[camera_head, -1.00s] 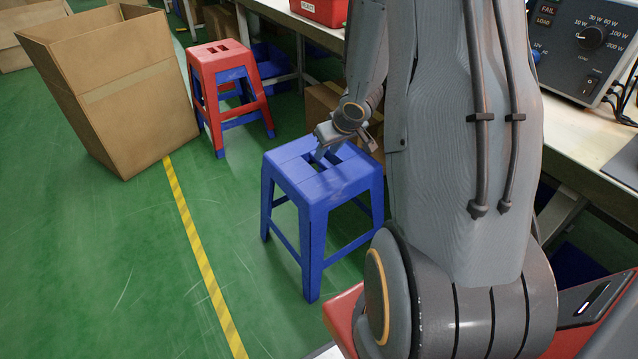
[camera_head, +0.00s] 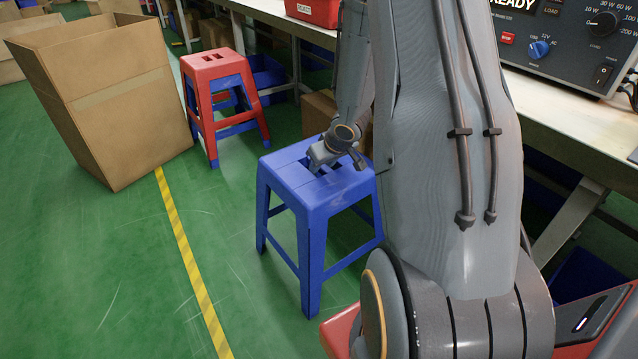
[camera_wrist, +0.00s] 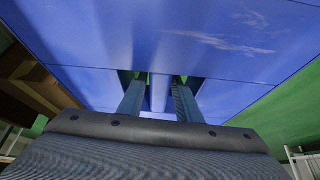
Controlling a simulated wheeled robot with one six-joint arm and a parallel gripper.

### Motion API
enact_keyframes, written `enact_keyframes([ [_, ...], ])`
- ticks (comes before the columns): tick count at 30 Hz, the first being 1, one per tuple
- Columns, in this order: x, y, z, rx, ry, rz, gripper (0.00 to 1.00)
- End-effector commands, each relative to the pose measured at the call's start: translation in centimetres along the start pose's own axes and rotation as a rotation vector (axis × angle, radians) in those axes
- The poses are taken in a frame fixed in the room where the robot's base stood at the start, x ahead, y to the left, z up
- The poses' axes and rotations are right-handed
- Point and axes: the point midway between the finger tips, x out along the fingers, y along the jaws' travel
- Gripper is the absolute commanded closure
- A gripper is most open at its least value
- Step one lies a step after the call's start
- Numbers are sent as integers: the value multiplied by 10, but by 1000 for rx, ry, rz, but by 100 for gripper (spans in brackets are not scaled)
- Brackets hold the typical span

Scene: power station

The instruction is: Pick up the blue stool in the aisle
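The blue stool (camera_head: 310,196) stands upright on the green floor beside the yellow-striped line. Its seat has slots in the middle, with a bar between them. My gripper (camera_head: 325,168) is over the seat, pointing down, with its fingertips hidden in the slots. In the wrist view my gripper (camera_wrist: 159,98) has its two fingers apart, one on each side of the bar (camera_wrist: 159,92) in the blue seat. Narrow gaps seem to show between the fingers and the bar.
A red and blue stool (camera_head: 208,75) stands behind, to the left. A large open cardboard box (camera_head: 130,120) is at the left. A workbench (camera_head: 560,115) with a test instrument (camera_head: 560,40) runs along the right. Floor left of the stool is clear.

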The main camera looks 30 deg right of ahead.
Motion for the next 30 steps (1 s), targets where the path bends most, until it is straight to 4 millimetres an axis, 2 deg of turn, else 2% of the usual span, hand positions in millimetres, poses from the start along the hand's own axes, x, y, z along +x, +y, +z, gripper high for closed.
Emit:
enact_keyframes([
  [6, 0, 0, -1, 0, 1, 0, 70],
  [11, 0, 0, -1, 0, 1, 0, 97],
  [12, 0, 0, -1, 0, 1, 1, 100],
  [30, 0, 0, -1, 0, 1, 1, 100],
])
